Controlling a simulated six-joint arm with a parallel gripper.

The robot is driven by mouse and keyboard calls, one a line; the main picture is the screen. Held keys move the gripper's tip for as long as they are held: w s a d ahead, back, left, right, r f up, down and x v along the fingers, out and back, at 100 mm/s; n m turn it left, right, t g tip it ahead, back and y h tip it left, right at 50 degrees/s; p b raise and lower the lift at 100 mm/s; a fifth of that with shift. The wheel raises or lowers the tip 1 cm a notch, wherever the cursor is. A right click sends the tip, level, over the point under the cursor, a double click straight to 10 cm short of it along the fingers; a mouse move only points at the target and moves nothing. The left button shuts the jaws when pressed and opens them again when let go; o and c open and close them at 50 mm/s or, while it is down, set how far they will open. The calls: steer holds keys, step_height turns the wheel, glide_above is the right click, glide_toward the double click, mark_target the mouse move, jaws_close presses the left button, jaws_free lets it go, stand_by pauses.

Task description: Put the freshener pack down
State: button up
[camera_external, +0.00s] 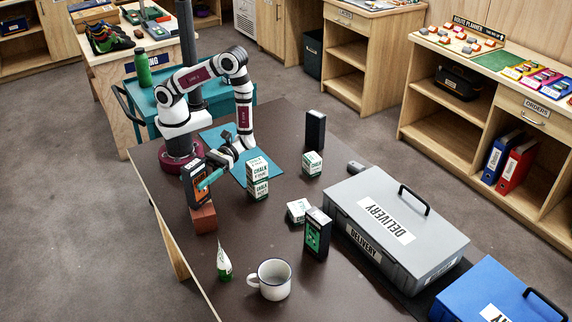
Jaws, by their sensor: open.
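A dark pack with an orange front (193,190), which may be the freshener pack, stands upright above a red-brown block (203,219) at the table's left edge. It appears to rest on the block. My gripper (208,180) is open right at this pack, with a teal finger across its right side. The far finger is hidden, and I cannot tell whether the fingers touch the pack. Two similar dark packs stand elsewhere: one with a green front (318,236) near the grey box, and a plain-sided one (315,130) at the back.
Other small boxes (312,163) (298,210) are farther right. A white mug (271,279) and green-white tube (223,262) stand in front. A grey delivery box (385,260) fills the right.

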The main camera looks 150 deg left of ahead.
steer(key=v, duration=1)
steer(key=s+d+r+m+g+y, duration=0.3)
steer(key=s+m+g+y, duration=0.25)
steer(key=m, duration=0.35)
steer(key=s+d+r+m+g+y, duration=0.3)
steer(key=s+m+g+y, duration=0.1)
steer(key=s+m+g, duration=0.3)
steer(key=s+a+r+m+t+y, duration=0.2)
steer(key=a+m+t+y, duration=0.3)
steer(key=m+y, duration=0.4)
steer(key=m, duration=0.3)
steer(key=shift+s+a+r, duration=0.15)
steer(key=shift+s+r, duration=0.05)
steer(key=shift+s, duration=0.15)
